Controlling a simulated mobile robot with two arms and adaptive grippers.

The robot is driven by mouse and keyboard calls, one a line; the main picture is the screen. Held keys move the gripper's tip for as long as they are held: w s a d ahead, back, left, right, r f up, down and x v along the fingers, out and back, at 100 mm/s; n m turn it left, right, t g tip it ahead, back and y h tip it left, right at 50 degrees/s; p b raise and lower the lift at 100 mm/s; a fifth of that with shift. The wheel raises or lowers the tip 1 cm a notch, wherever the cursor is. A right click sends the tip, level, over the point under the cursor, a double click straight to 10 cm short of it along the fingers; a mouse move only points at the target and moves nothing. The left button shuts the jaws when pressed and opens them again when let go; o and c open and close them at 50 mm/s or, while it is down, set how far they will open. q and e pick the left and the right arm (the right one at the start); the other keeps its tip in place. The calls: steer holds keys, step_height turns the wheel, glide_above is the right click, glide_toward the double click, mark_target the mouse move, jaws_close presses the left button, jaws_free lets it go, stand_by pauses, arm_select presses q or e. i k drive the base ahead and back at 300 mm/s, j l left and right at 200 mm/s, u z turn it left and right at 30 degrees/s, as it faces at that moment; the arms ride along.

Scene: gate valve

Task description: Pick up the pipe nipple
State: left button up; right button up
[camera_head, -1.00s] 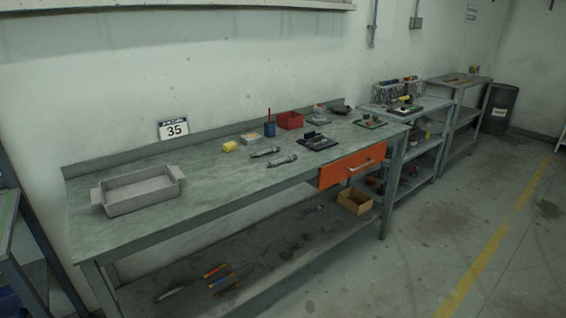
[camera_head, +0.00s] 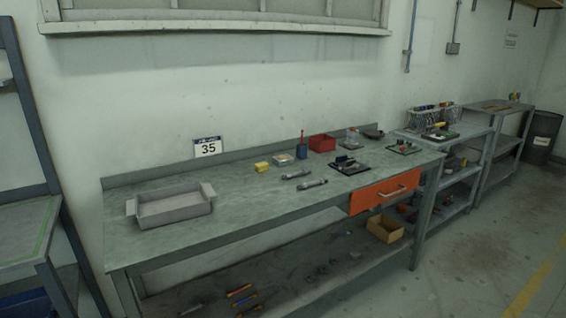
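Two small grey metal pieces lie on the workbench (camera_head: 245,205), near its middle. One is a short piece (camera_head: 296,174) and the other a slightly longer rod-like piece (camera_head: 312,184) just in front of it. Either could be the pipe nipple; they are too small to tell which. Nothing touches them from above. Neither of my grippers is in view.
A grey open tray (camera_head: 175,208) stands on the bench's left part. Behind the metal pieces are a yellow block (camera_head: 262,167), a blue cup (camera_head: 301,151) and a red bin (camera_head: 322,143). An orange drawer (camera_head: 384,192) hangs under the bench's right end.

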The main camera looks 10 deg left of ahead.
mark_target(321, 182)
steer(key=i+l, duration=0.2)
steer(key=i, duration=0.2)
steer(key=i+l, duration=0.2)
steer(key=i, duration=0.25)
steer(key=i+l+u, duration=0.1)
steer(key=i, duration=0.3)
steer(key=l, duration=0.1)
